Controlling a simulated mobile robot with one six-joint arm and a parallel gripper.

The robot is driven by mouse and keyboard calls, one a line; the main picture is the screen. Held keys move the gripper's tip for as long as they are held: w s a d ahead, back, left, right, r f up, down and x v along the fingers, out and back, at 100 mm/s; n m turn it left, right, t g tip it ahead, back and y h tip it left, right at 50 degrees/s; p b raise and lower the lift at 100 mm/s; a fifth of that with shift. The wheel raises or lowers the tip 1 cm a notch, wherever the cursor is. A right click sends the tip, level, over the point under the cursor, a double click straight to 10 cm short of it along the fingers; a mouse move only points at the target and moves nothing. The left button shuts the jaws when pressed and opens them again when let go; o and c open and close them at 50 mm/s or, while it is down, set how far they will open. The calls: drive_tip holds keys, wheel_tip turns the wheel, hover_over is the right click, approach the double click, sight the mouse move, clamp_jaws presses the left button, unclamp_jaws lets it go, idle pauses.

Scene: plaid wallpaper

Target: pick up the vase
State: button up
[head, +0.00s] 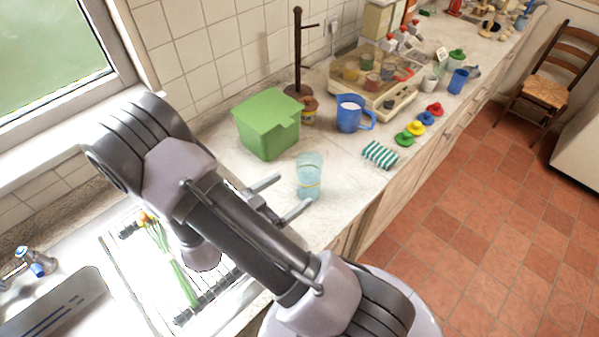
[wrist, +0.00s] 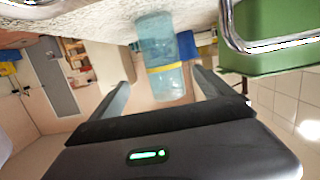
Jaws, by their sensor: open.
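The vase (head: 309,177) is a light blue, see-through glass with a yellow band, standing upright on the counter. It also shows in the wrist view (wrist: 160,58), upside down there, between and beyond the finger ends. My gripper (head: 283,196) is open and empty, with its two fingers spread and pointing at the vase from the left. In the wrist view my gripper (wrist: 163,84) has a finger on each side of the vase's line. I cannot tell whether the fingertips reach around the vase; neither finger visibly grips it.
A green box (head: 267,124) stands behind the vase. A blue jug (head: 352,114) and a striped sponge (head: 380,155) are to its right. A sink with a drying rack (head: 150,275) lies at the left. Bare counter (head: 340,185) shows right of the vase, up to the front edge.

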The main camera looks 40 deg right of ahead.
sight(302, 184)
drive_tip(key=x, duration=0.6)
drive_tip(key=shift+a+f+b, duration=0.1)
drive_tip(key=shift+f+b, duration=0.05)
drive_tip(key=shift+b, duration=0.25)
drive_tip(key=x, duration=0.4)
drive_tip(key=b+x, duration=0.1)
drive_tip(key=x, duration=0.1)
drive_tip(key=shift+w, duration=0.3)
drive_tip(key=shift+a, duration=0.1)
drive_tip(key=c, duration=1.8)
drive_tip(key=shift+r, duration=0.2)
